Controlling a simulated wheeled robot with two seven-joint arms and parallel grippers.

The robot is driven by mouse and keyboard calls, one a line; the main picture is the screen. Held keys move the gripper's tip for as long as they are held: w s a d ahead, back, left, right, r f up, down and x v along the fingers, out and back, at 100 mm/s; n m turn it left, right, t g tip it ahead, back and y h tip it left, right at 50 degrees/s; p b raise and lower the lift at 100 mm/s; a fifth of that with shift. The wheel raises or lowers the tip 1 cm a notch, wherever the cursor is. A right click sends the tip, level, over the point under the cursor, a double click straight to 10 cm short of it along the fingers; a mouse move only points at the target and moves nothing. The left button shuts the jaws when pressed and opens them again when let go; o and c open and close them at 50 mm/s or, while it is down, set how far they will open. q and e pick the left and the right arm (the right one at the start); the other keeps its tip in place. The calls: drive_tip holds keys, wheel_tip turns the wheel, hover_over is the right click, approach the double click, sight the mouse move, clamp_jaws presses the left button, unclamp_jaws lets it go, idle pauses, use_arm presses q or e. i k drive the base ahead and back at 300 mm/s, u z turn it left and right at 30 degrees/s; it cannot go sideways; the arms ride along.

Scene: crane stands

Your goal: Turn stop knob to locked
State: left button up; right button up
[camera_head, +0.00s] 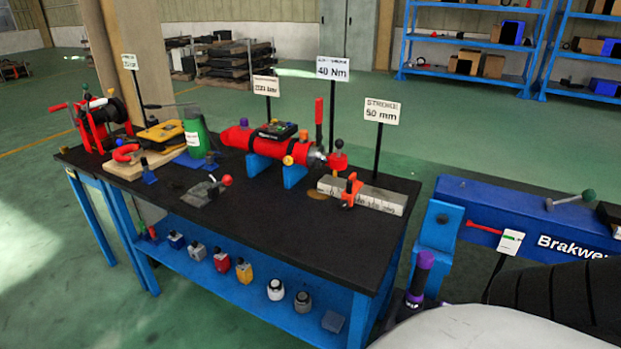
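No part is labelled as the stop knob, so I cannot tell which one it is. A red-orange clamp (351,190) sits on a pale graduated bar (380,198) at the bench's right end, below a "STROKE 50 mm" sign (382,111). Just behind it, a red knob with a dark top (338,157) stands at the end of a red cylinder (237,137). The cylinder rests on blue supports and carries an orange knob (288,160) and a purple knob (244,122). No locked marking is readable. Neither of my grippers is in view.
The black-topped bench (275,235) also holds a red winch (97,123), a green canister (196,137) and a red-ball lever (225,181). Its lower blue shelf holds several small blocks and weights. A blue beam (480,200) stands at right. The green floor at left is open.

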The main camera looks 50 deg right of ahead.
sight(343, 204)
drive_tip(key=i, duration=3.75)
drive_tip(key=z, duration=4.3)
